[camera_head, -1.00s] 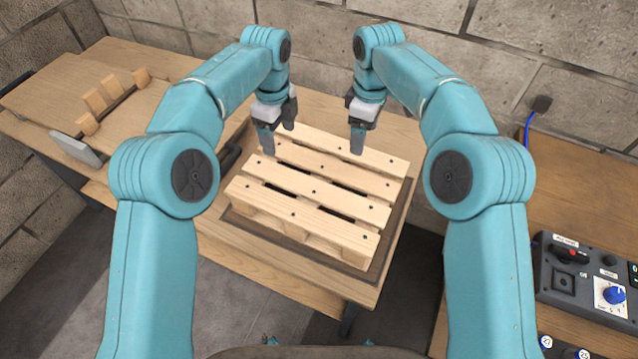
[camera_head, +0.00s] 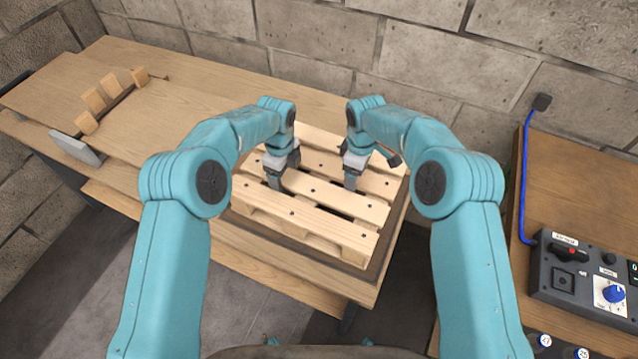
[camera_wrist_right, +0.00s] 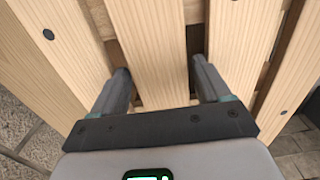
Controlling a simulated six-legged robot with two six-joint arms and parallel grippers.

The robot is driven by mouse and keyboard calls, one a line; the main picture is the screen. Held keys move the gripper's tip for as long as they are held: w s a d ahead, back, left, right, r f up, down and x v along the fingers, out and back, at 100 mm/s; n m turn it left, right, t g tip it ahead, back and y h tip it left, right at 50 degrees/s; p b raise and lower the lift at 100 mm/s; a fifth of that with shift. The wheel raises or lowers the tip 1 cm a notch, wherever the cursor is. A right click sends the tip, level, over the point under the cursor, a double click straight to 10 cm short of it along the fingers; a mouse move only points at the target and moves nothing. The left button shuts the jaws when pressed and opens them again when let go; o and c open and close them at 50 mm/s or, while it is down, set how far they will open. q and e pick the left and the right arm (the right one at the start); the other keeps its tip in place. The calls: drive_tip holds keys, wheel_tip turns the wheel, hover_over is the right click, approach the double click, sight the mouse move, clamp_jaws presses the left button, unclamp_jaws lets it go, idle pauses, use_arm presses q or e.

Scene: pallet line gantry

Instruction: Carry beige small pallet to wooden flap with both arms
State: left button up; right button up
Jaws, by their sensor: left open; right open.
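The beige small pallet (camera_head: 311,215) lies flat on a dark tray-like base on the wooden table, its slats running from upper left to lower right. My left gripper (camera_head: 274,180) is open at the slats on the pallet's left part. My right gripper (camera_head: 351,182) is open over the pallet's middle right. In the right wrist view, the two fingers of the right gripper (camera_wrist_right: 163,82) stand on either side of one slat (camera_wrist_right: 150,45), with tips reaching toward the gaps; contact is not clear. The wooden flap cannot be told for certain; a wooden board (camera_head: 155,120) lies to the left.
Several small wooden blocks (camera_head: 95,101) stand in a row at the left, by a grey plate (camera_head: 76,148). A control box (camera_head: 575,277) with a blue knob sits on the right table, with a blue cable (camera_head: 524,180). A block wall (camera_head: 330,50) closes the back.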

use_arm(q)
drive_tip(key=shift+w+f, duration=0.1)
drive_tip(key=shift+f, duration=0.05)
use_arm(e)
drive_tip(key=shift+w+f, duration=0.1)
drive_tip(key=shift+f, duration=0.05)
use_arm(q)
drive_tip(key=shift+a, duration=0.1)
drive_tip(key=shift+c, duration=0.9)
use_arm(e)
drive_tip(key=shift+c, duration=0.9)
use_arm(q)
clamp_jaws()
use_arm(e)
clamp_jaws()
use_arm(q)
drive_tip(key=shift+r, duration=0.2)
use_arm(e)
drive_tip(key=shift+r, duration=0.2)
